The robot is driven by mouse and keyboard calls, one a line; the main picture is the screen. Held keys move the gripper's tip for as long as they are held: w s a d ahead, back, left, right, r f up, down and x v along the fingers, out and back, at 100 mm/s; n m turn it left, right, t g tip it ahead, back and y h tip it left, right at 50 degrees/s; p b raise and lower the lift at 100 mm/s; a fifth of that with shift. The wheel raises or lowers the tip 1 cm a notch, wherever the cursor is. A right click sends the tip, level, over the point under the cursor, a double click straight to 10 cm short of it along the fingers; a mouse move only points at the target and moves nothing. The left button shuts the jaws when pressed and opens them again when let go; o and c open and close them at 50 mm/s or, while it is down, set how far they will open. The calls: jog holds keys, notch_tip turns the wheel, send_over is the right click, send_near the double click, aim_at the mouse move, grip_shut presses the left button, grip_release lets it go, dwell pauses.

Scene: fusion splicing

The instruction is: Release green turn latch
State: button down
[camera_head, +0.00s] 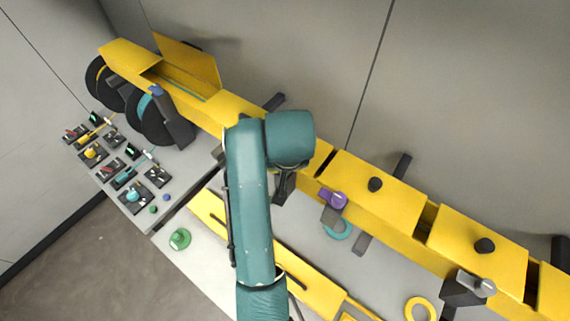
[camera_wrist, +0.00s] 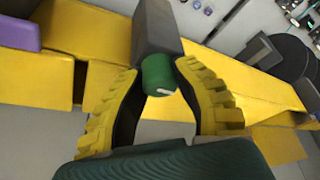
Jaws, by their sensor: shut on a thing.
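The green turn latch (camera_wrist: 158,75) shows in the wrist view as a short green cylinder with a small white mark, on the end of a dark grey block (camera_wrist: 157,28). My gripper (camera_wrist: 160,82) has its two yellow ribbed fingers on either side of the latch and is shut on it. In the head view my gripper (camera_head: 284,188) is at the front of the long yellow duct (camera_head: 375,182), partly behind my teal arm. The latch itself is hidden there.
A purple latch (camera_head: 333,198) sits right of my gripper, with a teal ring (camera_head: 338,230) below it. A grey latch (camera_head: 482,286) and yellow ring (camera_head: 420,308) are farther right. Black reels (camera_head: 147,120) and small devices stand left. A green round piece (camera_head: 180,239) lies on the white surface.

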jog(key=shift+f+n, duration=0.35)
jog(key=shift+n, duration=0.05)
jog(key=c, duration=0.8)
grip_release()
jog(key=shift+r, duration=0.1)
jog(key=shift+o, duration=0.2)
jog(key=shift+r, duration=0.2)
jog(key=shift+s+r, duration=0.1)
jog(key=shift+r, duration=0.2)
jog(key=v, duration=1.1)
jog(key=shift+d, duration=0.15)
jog(key=shift+r, duration=0.1)
